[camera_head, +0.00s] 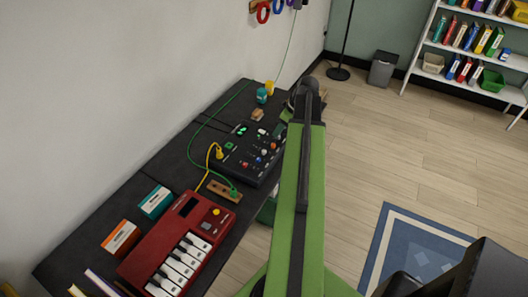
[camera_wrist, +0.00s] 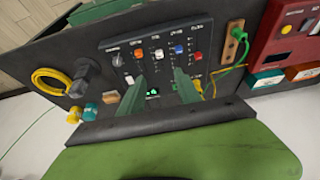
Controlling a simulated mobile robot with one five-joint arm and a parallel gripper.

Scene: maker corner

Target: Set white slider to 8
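A black control panel (camera_head: 250,155) lies on the dark bench, left of my arm. In the wrist view the panel (camera_wrist: 168,72) carries a row of coloured caps: orange, white, blue and red. The white cap (camera_wrist: 158,53), which looks like the white slider, is second from the left, between the orange cap (camera_wrist: 137,53) and the blue cap (camera_wrist: 178,50). Its scale is too small to read. My gripper (camera_wrist: 159,75) is open, its two green fingers apart over the panel with nothing visible between them. The fingers cannot be made out in the head view.
A red keyboard unit (camera_head: 165,262) lies nearer on the bench. A yellow cable (camera_head: 208,170) and green cable (camera_head: 195,140) run beside the panel. A wooden jack block (camera_head: 225,190), teal box (camera_head: 155,202) and orange box (camera_head: 121,238) lie nearby.

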